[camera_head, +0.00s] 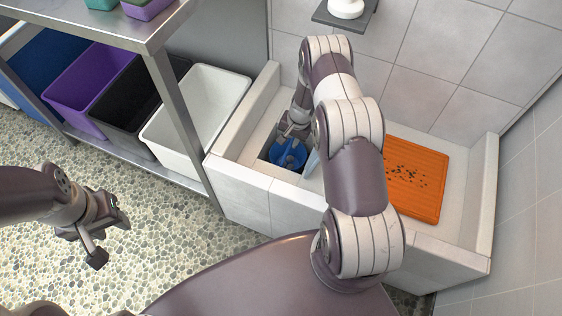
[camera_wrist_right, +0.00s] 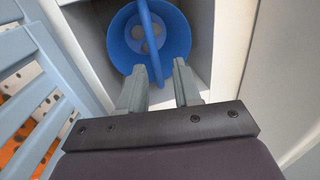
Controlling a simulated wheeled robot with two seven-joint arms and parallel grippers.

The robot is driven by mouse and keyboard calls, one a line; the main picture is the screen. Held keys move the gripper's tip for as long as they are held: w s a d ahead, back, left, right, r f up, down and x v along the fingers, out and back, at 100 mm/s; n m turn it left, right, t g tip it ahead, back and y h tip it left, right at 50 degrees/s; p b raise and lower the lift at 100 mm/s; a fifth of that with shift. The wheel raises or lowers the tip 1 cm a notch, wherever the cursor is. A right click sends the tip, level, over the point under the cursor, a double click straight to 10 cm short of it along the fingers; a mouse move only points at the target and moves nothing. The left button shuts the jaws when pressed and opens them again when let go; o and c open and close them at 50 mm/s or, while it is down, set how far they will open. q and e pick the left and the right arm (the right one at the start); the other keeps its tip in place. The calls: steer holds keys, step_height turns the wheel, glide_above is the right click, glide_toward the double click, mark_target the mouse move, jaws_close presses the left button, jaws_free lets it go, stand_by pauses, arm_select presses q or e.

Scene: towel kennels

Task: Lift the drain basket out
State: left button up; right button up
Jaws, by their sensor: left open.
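The blue drain basket (camera_head: 288,155) sits in a square recess at the left end of the tiled basin. In the right wrist view the basket (camera_wrist_right: 170,48) is a round bowl with pale round spots at its bottom and a blue strap handle (camera_wrist_right: 148,35) arching over it. My right gripper (camera_head: 285,133) is above the basket. In the wrist view its fingers (camera_wrist_right: 161,86) stand apart, with the handle's near end between them and gaps showing. My left gripper (camera_head: 108,238) is open and empty over the pebbled floor, far from the basin.
A grey-blue slatted panel (camera_wrist_right: 35,85) stands right beside the recess. An orange mat (camera_head: 418,180) with dark bits lies in the basin's right part. A white bin (camera_head: 200,110), a black bin and a purple bin stand under a metal table left of the basin.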

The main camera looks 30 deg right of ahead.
mark_target(288, 149)
steer(key=f, duration=0.2)
steer(key=f+b, duration=0.2)
steer(key=f, duration=0.1)
steer(key=shift+a+f, duration=0.25)
steer(key=shift+f, duration=0.05)
steer(key=shift+w+f, duration=0.1)
steer(key=shift+f, duration=0.3)
steer(key=shift+r, duration=0.1)
jaws_close()
